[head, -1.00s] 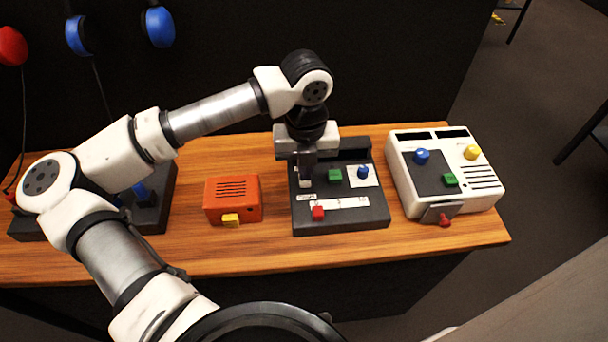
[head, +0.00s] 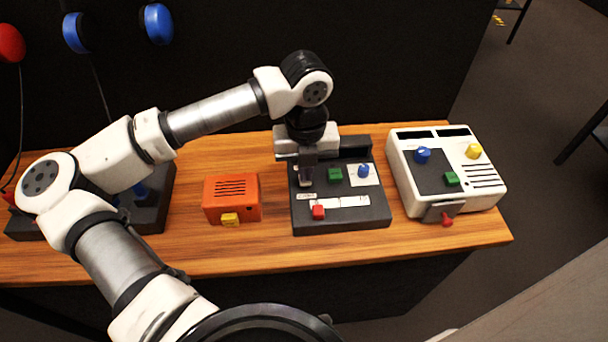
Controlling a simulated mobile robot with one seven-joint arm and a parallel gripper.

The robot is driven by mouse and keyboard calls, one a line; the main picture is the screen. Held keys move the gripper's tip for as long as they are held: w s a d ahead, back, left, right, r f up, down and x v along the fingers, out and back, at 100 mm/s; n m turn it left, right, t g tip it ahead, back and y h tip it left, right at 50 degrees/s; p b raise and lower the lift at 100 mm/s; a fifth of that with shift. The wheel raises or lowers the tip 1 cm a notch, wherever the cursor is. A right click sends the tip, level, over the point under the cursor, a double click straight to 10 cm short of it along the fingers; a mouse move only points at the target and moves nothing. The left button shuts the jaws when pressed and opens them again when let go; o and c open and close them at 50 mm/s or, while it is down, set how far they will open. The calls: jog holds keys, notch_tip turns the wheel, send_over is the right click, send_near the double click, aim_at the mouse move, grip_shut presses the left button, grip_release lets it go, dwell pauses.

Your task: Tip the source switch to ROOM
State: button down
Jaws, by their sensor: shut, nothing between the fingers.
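The dark grey panel (head: 350,218) in the middle of the wooden bench carries a green control (head: 334,175), a blue knob (head: 363,170) on a white plate, and a red control (head: 318,211) beside a white strip. My gripper (head: 305,182) is shut and empty, pointing down over the panel's upper left part, left of the green control. It covers what lies there. I cannot tell whether the fingertips touch anything. The labels are too small to read, so I cannot tell which control is the source switch or where ROOM is.
An orange box (head: 232,190) with a yellow control stands left of the panel. A white console (head: 487,197) with coloured knobs and a red lever (head: 446,219) stands to the right. Bare wood (head: 300,250) runs along the front. Blue headphones (head: 158,25) hang at upper left.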

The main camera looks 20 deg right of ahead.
jog(key=shift+f+b, duration=0.7)
jog(key=shift+b, duration=0.05)
dwell(0.3)
jog(key=shift+r+p, duration=1.4)
jog(key=shift+r, duration=2.15)
